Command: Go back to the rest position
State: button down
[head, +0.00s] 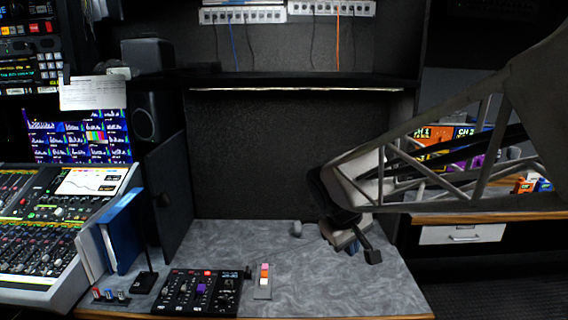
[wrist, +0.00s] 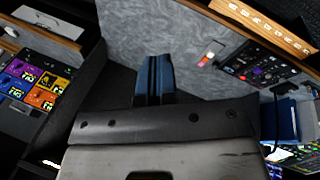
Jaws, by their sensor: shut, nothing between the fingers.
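My gripper (head: 354,246) hangs at the lower end of my arm, over the right part of the grey marbled desk (head: 330,285). In the wrist view its two blue fingers (wrist: 154,62) lie side by side, shut, with nothing between them. Part of the gripper is hidden behind my arm in the head view.
A black control panel (head: 200,290) and a small strip with coloured buttons (head: 264,280) are at the desk's front. Blue binder (head: 122,232) and mixing console (head: 45,225) stand left. A shelf (head: 300,80) spans above. The desk's middle is mostly clear.

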jog(key=s+d+m+y, duration=0.1)
jog(key=s+d+m, duration=0.1)
jog(key=s, duration=0.8)
jog(key=s+d+f+m+y, duration=0.1)
jog(key=s+d+m, duration=0.1)
jog(key=s, duration=0.9)
jog(key=shift+s+d+f+m+y, duration=0.15)
jog(key=shift+d+f+m+y, duration=0.2)
jog(key=shift+m, duration=0.45)
